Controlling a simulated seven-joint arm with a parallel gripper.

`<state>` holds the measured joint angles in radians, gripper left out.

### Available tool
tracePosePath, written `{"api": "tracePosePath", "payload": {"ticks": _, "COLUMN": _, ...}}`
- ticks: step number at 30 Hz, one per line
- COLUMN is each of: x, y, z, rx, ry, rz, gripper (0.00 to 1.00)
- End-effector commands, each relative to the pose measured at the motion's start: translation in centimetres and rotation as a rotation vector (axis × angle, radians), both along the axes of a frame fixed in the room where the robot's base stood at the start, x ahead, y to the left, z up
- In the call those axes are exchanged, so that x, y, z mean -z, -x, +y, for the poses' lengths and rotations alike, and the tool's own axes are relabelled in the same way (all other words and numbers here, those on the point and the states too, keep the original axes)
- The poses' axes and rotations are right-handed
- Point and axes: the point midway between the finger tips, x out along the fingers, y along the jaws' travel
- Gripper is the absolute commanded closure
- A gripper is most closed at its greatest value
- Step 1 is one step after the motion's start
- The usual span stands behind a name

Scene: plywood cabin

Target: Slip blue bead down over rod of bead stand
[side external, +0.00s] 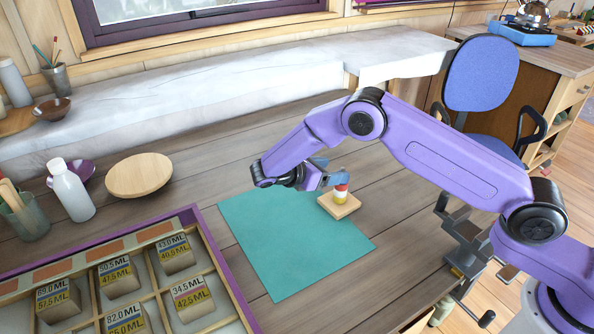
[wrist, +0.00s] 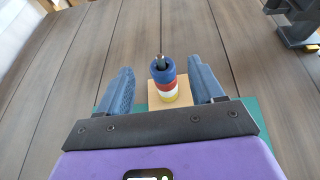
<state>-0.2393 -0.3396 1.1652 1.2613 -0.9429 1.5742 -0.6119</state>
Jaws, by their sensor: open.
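The bead stand (side external: 338,207) is a light wooden base on the teal mat, with an upright rod; its base also shows in the wrist view (wrist: 183,99). A blue bead (wrist: 162,74) is around the rod, at the top of the stack. The dark rod tip (wrist: 161,60) shows through its hole. Below it sit a red bead (wrist: 166,84), a white band and a yellow one. My gripper (side external: 326,174) is open, with one finger on each side of the stack and visible gaps to the blue bead. In the side view the fingers mostly hide the blue bead.
The teal mat (side external: 275,245) is otherwise clear. A compartment tray (side external: 240,290) with labelled blocks is at the lower left. A white bottle (side external: 70,190), a round wooden board (side external: 139,175) and a cup (side external: 25,215) stand farther left.

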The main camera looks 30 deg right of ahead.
Motion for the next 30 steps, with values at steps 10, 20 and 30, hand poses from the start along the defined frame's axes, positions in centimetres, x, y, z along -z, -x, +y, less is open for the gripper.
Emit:
{"api": "tracePosePath", "payload": {"ticks": 10, "x": -2.8, "y": 0.5, "z": 6.9, "rx": -0.002, "ry": -0.002, "rz": -0.002, "gripper": 0.33}}
{"api": "tracePosePath", "payload": {"ticks": 20, "x": -4.8, "y": 0.9, "z": 11.8, "rx": -0.001, "ry": -0.001, "rz": -0.002, "gripper": 0.33}}
{"api": "tracePosePath", "payload": {"ticks": 30, "x": -5.6, "y": 1.0, "z": 13.5, "rx": 0.001, "ry": 0.000, "rz": 0.000, "gripper": 0.33}}
